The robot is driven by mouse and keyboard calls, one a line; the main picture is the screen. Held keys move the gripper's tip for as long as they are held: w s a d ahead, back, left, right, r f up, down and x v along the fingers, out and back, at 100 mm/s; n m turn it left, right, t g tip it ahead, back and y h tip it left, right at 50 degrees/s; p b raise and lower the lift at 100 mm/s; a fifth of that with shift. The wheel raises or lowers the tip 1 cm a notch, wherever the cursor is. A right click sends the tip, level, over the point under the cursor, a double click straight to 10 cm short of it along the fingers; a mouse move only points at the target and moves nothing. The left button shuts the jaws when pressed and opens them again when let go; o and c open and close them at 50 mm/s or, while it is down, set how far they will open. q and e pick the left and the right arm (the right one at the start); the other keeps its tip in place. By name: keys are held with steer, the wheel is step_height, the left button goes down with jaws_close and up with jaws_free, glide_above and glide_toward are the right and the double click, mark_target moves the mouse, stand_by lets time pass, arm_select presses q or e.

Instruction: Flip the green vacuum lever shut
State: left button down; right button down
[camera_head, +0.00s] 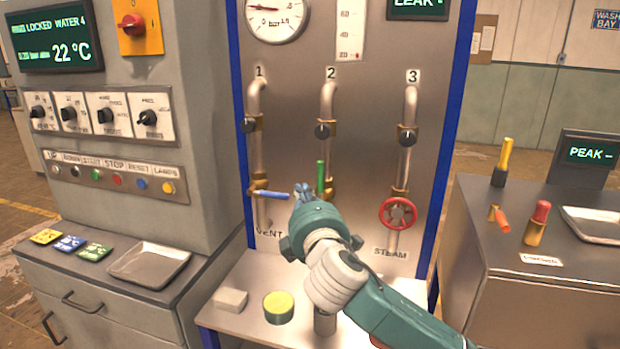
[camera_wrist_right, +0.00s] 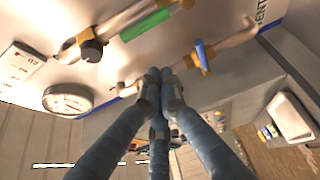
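The green vacuum lever (camera_head: 320,178) stands upright, in line with pipe 2 on the panel. It also shows in the right wrist view (camera_wrist_right: 146,25), beside a brass valve body, above the fingertips. My right gripper (camera_head: 303,191) is in front of the panel, just left of the green lever in the head view. In the wrist view its blue-grey fingers (camera_wrist_right: 161,78) meet at the tips with nothing between them. A gap shows between the fingertips and the green lever there. The lower end of the lever is partly hidden by my gripper in the head view. My left gripper is not in view.
A blue lever (camera_head: 273,195) lies horizontal on pipe 1, close left of my gripper. A red handwheel (camera_head: 397,213) is on pipe 3 at right. A pale block (camera_head: 230,299) and a green-yellow tin (camera_head: 278,307) stand on the ledge below.

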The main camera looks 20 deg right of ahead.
mark_target(320, 176)
steer(key=w+d+p, duration=0.1)
steer(key=w+p, duration=0.2)
steer(key=w, duration=0.7)
steer(key=s+d+p, duration=0.1)
steer(key=s+d, duration=0.1)
steer(key=d, duration=0.1)
steer(key=shift+s+f+p, duration=0.1)
steer(key=shift+s+p, duration=0.2)
steer(key=shift+s, duration=0.05)
